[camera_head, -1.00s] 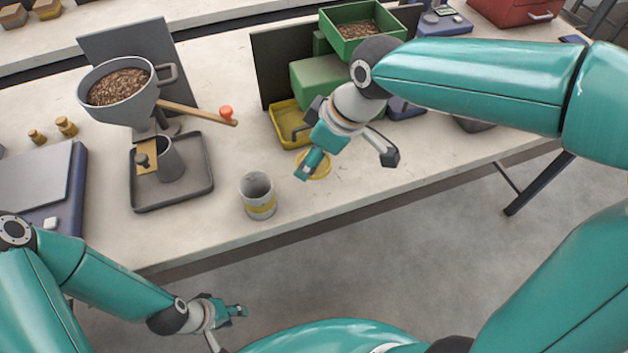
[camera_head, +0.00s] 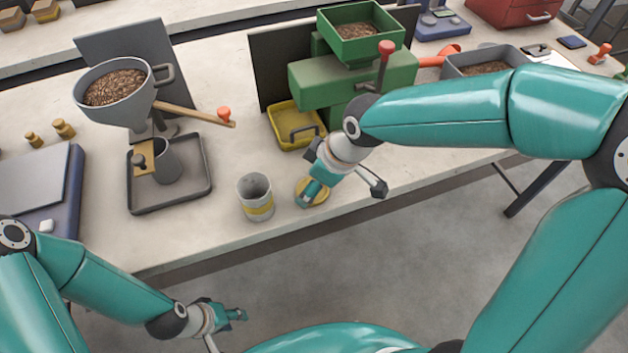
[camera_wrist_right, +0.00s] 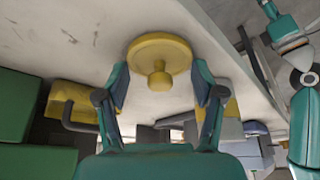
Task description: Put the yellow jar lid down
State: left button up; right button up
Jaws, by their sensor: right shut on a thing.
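The yellow jar lid (camera_head: 322,193) is a round disc with a knob, just right of the jar in the head view. In the right wrist view the lid (camera_wrist_right: 160,45) lies between the fingertips, its knob facing the gripper. My right gripper (camera_head: 310,190) is shut on it, low over the worktop near the front edge. I cannot tell whether the lid touches the worktop. The open grey jar (camera_head: 255,193) with a yellow band stands upright beside it. My left gripper (camera_head: 240,314) hangs off the front of the bench, apart from everything; its fingers are too small to judge.
A dark tray (camera_head: 204,187) stands left of the jar, under a hopper of pellets (camera_head: 108,118). A yellow bin (camera_head: 290,130) and the green machine (camera_head: 358,80) stand behind the right gripper. The worktop's front edge is close; bare worktop lies right of the lid.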

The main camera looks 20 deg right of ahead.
jog(key=o, duration=0.8)
jog(key=shift+r, duration=0.1)
jog(key=v, duration=1.2)
jog(key=shift+p, duration=0.3)
